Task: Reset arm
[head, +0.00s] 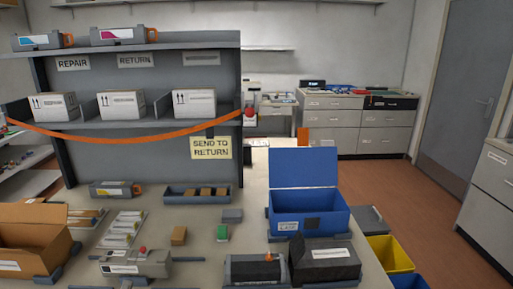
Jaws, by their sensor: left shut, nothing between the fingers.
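My left gripper (9,3) seems to show only as a small dark piece cut off at the top left corner. It is shut and empty, apart from everything on the table; its fingertips cannot be made out. My right gripper is not in view. On the table are a grey cartridge (150,266) with a red spot on top, a dark cartridge (324,262) with a white label, and another dark unit (256,270) with an orange spot. A grey cartridge with a yellow mark (112,190) lies at the back left.
An open blue box (310,219) stands on the right of the table, an open cardboard box (35,224) on the left. A shelf (145,128) with white boxes and an orange strap (130,140) rises behind. A yellow bin (392,253) stands beyond the table's right edge.

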